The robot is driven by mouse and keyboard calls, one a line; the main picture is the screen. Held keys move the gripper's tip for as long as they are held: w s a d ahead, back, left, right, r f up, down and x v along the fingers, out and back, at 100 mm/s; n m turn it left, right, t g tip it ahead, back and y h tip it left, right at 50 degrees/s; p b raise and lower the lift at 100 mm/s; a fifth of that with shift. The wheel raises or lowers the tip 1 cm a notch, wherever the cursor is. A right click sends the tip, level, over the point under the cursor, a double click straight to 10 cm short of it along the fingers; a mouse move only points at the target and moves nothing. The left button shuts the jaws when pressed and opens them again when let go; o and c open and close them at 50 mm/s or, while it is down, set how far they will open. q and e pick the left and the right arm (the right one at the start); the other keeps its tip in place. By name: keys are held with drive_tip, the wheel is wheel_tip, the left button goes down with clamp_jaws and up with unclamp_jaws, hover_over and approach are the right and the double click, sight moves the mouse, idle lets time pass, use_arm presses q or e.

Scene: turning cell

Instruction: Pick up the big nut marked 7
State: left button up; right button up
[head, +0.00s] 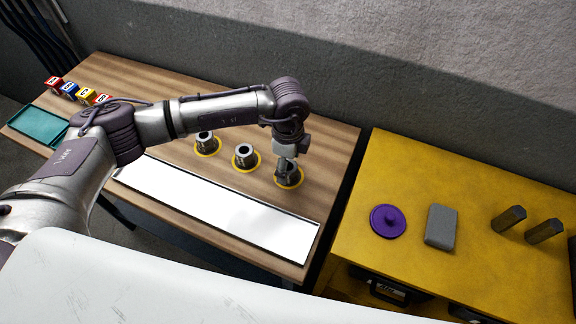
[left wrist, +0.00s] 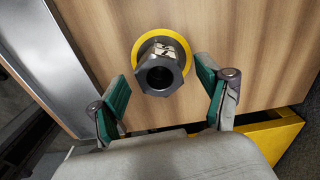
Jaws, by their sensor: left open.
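In the head view my left gripper (head: 285,168) points down over the rightmost of three yellow rings (head: 292,184) on the wooden table. In the left wrist view a dark hex nut (left wrist: 160,74) with a round hole stands inside that yellow ring. My open left gripper (left wrist: 163,100) has its green-padded fingers on either side of the nut, apart from it. A pale patch with dark marks shows on the nut's far side, but I cannot read a number. Two other grey nuts stand on yellow rings, one in the middle (head: 243,152) and one at left (head: 205,139). My right gripper is not in view.
A long white panel (head: 215,205) lies along the table's front. Lettered blocks (head: 70,91) and a teal tray (head: 38,125) are at the far left. A yellow cabinet (head: 470,205) at right carries a purple lid (head: 388,220), a grey block (head: 441,226) and two dark hex bars (head: 510,218).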

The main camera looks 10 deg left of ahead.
use_arm(q)
drive_tip(key=c, duration=1.4)
drive_tip(key=shift+r, duration=0.1)
